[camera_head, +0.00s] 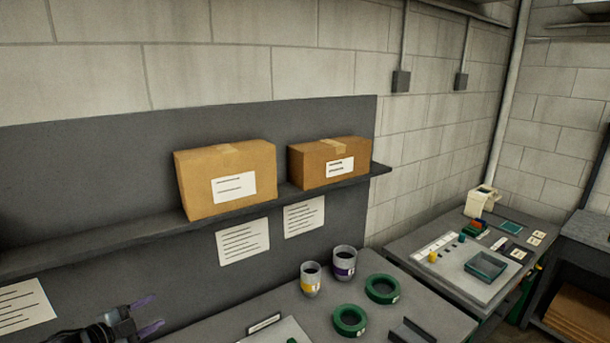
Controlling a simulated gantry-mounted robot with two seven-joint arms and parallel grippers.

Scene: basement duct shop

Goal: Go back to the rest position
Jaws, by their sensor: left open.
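My left gripper (150,313) shows at the bottom left of the head view. Its two purple-grey fingers are apart with nothing between them. It is in front of the dark back panel, left of the bench top and away from the objects there. My right gripper is not in view.
Two cardboard boxes (227,180) (328,162) stand on a dark shelf (100,242). On the bench are a yellow-banded cup (310,280), a purple-banded cup (344,263) and two green rings (349,320) (382,289). A second table (455,284) at right holds a tray (485,266) and small parts.

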